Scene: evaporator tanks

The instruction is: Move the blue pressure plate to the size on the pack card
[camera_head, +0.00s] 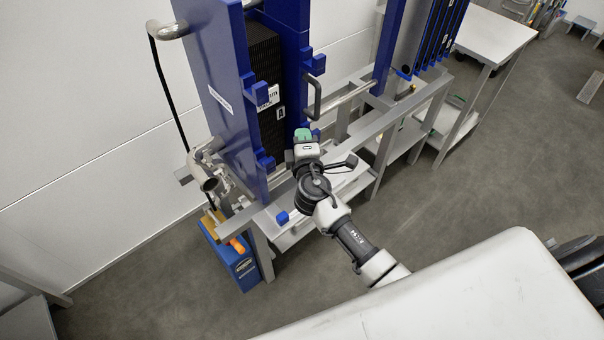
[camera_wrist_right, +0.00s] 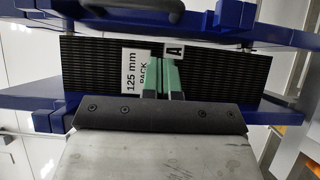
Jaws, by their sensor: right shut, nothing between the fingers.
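The blue pressure plate (camera_head: 292,85) stands upright on the right side of the black plate pack (camera_head: 265,65), with a grey handle (camera_head: 314,97) on its side. It lies along the top of the right wrist view (camera_wrist_right: 235,38). A white pack card (camera_head: 268,97) on the pack reads "125 mm PACK" in the wrist view (camera_wrist_right: 134,75). My right gripper (camera_head: 303,134) has green fingertips, shut and empty. It is in front of the lower pack, near the plate's lower edge; I cannot tell whether it touches. My left gripper is out of view.
A blue end plate (camera_head: 222,85) with pipes stands left of the pack. A blue box (camera_head: 232,260) with an orange handle stands at lower left. Open floor lies right.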

